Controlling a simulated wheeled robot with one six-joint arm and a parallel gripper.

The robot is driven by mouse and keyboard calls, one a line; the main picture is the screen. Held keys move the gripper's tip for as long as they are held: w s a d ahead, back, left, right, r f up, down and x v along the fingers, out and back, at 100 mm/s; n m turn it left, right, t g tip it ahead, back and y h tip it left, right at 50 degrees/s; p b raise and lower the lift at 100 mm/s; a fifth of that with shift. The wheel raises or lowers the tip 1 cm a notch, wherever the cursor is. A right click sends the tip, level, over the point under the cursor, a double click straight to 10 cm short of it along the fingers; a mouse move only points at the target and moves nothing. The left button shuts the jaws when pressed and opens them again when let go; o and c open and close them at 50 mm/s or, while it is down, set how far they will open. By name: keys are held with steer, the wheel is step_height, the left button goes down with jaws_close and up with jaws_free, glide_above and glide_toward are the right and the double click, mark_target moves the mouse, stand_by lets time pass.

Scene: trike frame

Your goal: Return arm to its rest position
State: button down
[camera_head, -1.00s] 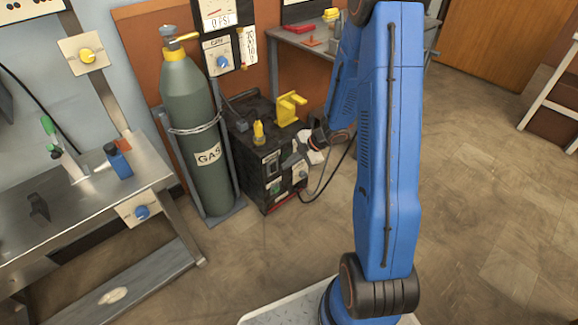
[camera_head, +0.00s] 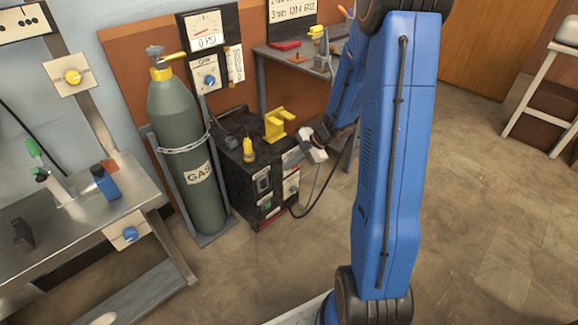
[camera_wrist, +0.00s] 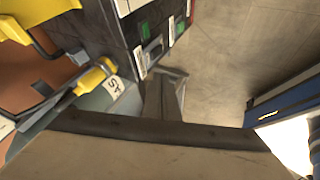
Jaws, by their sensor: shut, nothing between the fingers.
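My blue arm (camera_head: 392,160) stands upright at the right of centre in the head view, and its forearm bends down behind it. My gripper (camera_head: 290,158) is at the far end, in front of the dark welding machine's right front side. Its fingers (camera_wrist: 164,97) reach up from the bottom in the wrist view and look closed together, with nothing held. Whether the fingertips touch the machine cannot be told.
The black welding machine (camera_head: 262,193) carries a yellow holder (camera_head: 278,127). A green gas cylinder (camera_head: 187,125) stands left of it, and a metal workbench (camera_head: 70,235) further left. A table (camera_head: 275,56) stands behind. Open floor (camera_head: 480,190) lies at the right.

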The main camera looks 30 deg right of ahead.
steer(key=w+d+r+m+t+h, duration=0.1)
steer(key=d+r+m+t+h, duration=0.2)
steer(key=r, duration=0.6)
steer(key=w+d+r+m+t+h, duration=0.2)
steer(key=r+m+t+h, duration=0.15)
steer(key=r, duration=0.55)
steer(key=s+d+r+m+g+h, duration=0.1)
steer(key=s+r+m+h, duration=0.2)
steer(key=s+r+m, duration=0.2)
steer(key=s+a+m+g+y, duration=0.1)
steer(key=s+a+m, duration=0.2)
steer(key=s, duration=0.7)
steer(key=s+a+r+m+g+y, duration=0.1)
steer(key=s+a, duration=0.4)
steer(key=s, duration=0.5)
steer(key=s+a+m+g+y, duration=0.1)
steer(key=s+a+m+g, duration=0.2)
steer(key=s, duration=0.7)
steer(key=shift+a+r+m, duration=0.25)
steer(key=shift+a+m, duration=0.6)
steer(key=shift+a, duration=0.1)
